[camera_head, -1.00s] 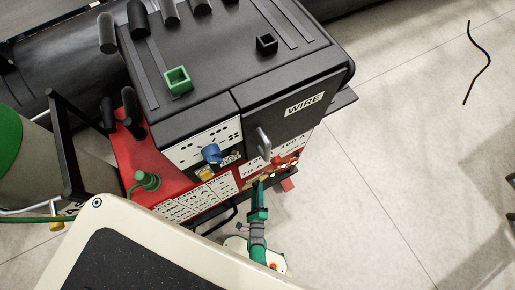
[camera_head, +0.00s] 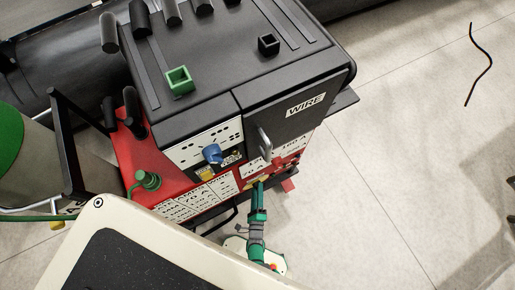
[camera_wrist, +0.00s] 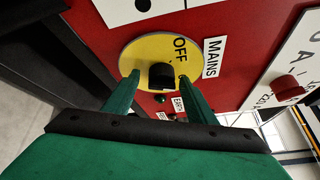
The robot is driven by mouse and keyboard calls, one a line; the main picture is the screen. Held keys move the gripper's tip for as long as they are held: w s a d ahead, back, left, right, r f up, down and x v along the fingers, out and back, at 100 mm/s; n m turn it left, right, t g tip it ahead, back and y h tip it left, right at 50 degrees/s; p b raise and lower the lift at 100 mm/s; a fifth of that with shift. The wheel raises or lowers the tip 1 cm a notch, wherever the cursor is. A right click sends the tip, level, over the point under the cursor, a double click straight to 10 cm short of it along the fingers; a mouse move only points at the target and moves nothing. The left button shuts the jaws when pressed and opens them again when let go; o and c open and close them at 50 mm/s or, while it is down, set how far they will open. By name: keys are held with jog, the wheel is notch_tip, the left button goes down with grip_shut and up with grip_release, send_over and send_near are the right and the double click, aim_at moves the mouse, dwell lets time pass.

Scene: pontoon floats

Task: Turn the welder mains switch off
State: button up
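The welder mains switch is a black knob (camera_wrist: 162,76) on a round yellow plate (camera_wrist: 150,50) marked OFF, beside a MAINS label (camera_wrist: 212,58) on the red front panel. In the wrist view my gripper (camera_wrist: 158,77) is open, with one green finger on each side of the knob. A gap shows at the left finger; the right finger is close to the knob, and I cannot tell if it touches. I cannot make out which way the knob points. In the head view my gripper (camera_head: 258,186) is at the lower front of the welder (camera_head: 215,75), and the knob is hidden.
A blue knob (camera_head: 212,154) and a grey door handle (camera_head: 264,140) stick out of the welder's front above. A red button (camera_wrist: 288,88) is to the right in the wrist view. A green-topped cylinder (camera_head: 30,160) stands left. The floor at right is mostly clear.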

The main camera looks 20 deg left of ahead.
jog(key=v, duration=1.1)
jog(key=shift+d, duration=0.1)
